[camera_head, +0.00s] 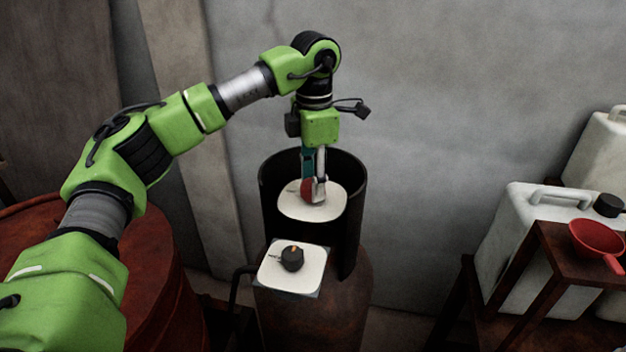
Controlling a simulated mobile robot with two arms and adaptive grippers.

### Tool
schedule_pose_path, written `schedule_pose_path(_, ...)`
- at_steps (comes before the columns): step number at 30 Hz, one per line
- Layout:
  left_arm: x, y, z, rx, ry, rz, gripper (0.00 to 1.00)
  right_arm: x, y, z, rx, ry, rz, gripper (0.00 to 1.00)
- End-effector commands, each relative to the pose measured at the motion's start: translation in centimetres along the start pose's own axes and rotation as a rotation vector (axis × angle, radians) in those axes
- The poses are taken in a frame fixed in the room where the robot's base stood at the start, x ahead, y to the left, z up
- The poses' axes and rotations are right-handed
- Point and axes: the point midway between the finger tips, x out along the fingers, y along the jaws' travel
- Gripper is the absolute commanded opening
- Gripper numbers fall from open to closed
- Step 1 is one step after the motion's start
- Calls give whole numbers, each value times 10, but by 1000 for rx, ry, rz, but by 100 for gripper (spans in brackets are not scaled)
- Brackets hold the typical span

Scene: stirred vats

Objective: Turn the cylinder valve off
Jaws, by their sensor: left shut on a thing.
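A rusty brown cylinder (318,310) stands in the middle with a dark open collar (347,220) around its top. Inside the collar is a red valve knob (307,187) over a white round plate (310,212). My left gripper (314,192) points straight down into the collar and is shut on the red knob, whose far side its fingers partly hide. A black knob (291,258) with an orange mark sits on a white square plate (281,279) in front of the collar. My right gripper is not in view.
A rusty red drum (150,270) stands at the left, under my left arm. At the right, white canisters (500,240) and a red funnel or scoop (597,238) stand by a brown wooden stand (545,240). A grey wall is close behind the cylinder.

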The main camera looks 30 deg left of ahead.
Motion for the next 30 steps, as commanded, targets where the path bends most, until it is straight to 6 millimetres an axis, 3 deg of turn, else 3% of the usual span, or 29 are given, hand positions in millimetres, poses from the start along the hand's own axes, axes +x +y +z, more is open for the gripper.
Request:
schedule_pose_path(6, -1, 0, 0, 2, -1, 1, 14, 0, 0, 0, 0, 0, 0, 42)
schedule_pose_path(7, -1, 0, 0, 2, -1, 1, 38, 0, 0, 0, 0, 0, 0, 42)
schedule_pose_path(9, -1, 0, 0, 2, -1, 1, 53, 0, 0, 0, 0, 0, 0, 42)
schedule_pose_path(22, -7, 0, 1, 0, -2, 1, 53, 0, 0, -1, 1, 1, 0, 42)
schedule_pose_path(30, -60, 0, 1, -1, -4, 3, 53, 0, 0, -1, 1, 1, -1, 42)
